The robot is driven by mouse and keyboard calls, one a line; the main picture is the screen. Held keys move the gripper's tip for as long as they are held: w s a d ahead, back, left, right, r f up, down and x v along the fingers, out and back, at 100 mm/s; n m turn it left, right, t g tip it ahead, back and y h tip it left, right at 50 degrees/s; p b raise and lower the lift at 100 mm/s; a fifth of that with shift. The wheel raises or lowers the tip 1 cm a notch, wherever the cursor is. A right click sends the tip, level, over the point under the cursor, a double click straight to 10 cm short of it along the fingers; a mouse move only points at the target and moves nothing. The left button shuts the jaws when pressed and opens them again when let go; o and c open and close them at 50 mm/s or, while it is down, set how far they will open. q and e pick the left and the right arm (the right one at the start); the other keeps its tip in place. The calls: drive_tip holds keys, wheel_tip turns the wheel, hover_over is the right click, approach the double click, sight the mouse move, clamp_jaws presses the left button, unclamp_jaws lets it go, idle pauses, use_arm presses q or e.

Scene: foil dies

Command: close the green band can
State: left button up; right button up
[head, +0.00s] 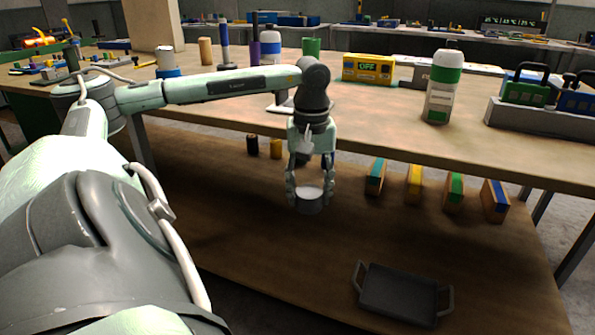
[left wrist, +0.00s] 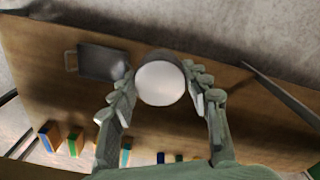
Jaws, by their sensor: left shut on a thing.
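My left gripper (head: 311,190) reaches down past the table's front edge and is shut on a grey round piece with a pale top (head: 309,201). In the left wrist view this piece shows as a white disc with a grey side (left wrist: 161,82) between the fingers (left wrist: 163,98). I cannot tell whether it is a lid or a small can, and no green band shows on it. A white can with a green band (head: 442,84) stands upright on the tabletop, right of the gripper and apart from it. My right gripper is not in view.
The lower shelf (head: 250,230) holds several coloured blocks (head: 414,184) and a dark handled tray (head: 400,292). On the tabletop (head: 380,125) stand a yellow display box (head: 368,68), a grey crate (head: 540,118) and several cylinders. Shelf space left of the tray is clear.

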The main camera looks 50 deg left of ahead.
use_arm(q)
drive_tip(key=w+d+f+m, duration=0.1)
drive_tip(key=d+m, duration=0.3)
drive_tip(key=d, duration=0.5)
drive_tip(key=w+d+f+m, duration=0.2)
drive_tip(key=w+d+m, duration=0.1)
drive_tip(key=d, duration=0.6)
drive_tip(key=w+d+f+m, duration=0.1)
drive_tip(key=w+d+m, duration=0.2)
drive_tip(key=d, duration=0.6)
drive_tip(key=shift+w+f+m, duration=0.15)
drive_tip(key=shift+f+m, duration=0.2)
drive_tip(key=shift+m, duration=0.45)
drive_tip(key=shift+d, duration=0.15)
